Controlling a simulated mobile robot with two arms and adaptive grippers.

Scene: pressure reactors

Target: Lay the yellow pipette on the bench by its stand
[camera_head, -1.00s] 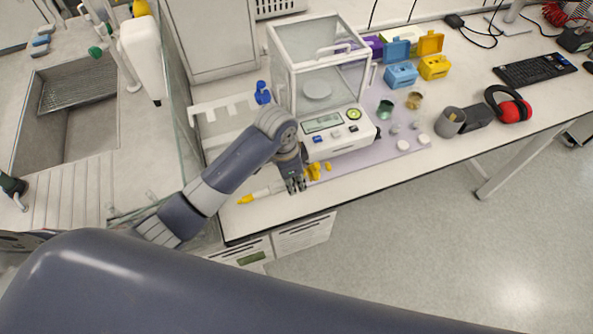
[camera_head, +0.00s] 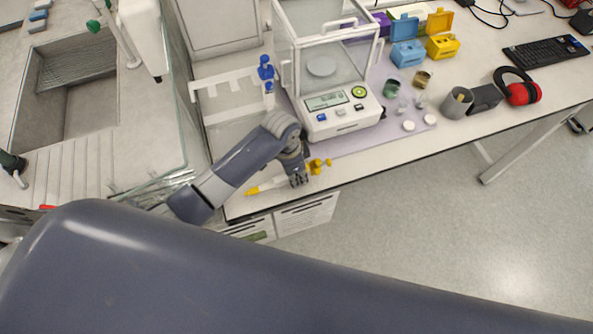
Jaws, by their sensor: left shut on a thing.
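The yellow pipette (camera_head: 265,186) lies roughly level, its yellow tip to the left and its yellow knob end to the right, near the bench's (camera_head: 243,204) front edge. My left gripper (camera_head: 298,181) is shut around the middle of it and hides that part. I cannot tell whether the pipette touches the bench top or is just above it. The white pipette stand (camera_head: 222,82) is behind and to the left of the gripper, with a blue pipette (camera_head: 266,72) hanging at its right end. My right gripper is not in view.
The balance (camera_head: 335,112) with its glass housing stands just behind the gripper on a lilac mat (camera_head: 387,131). Small vials and white lids lie to its right. A glass panel (camera_head: 183,100) and sink (camera_head: 68,95) are at left. Bench top is clear before the stand.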

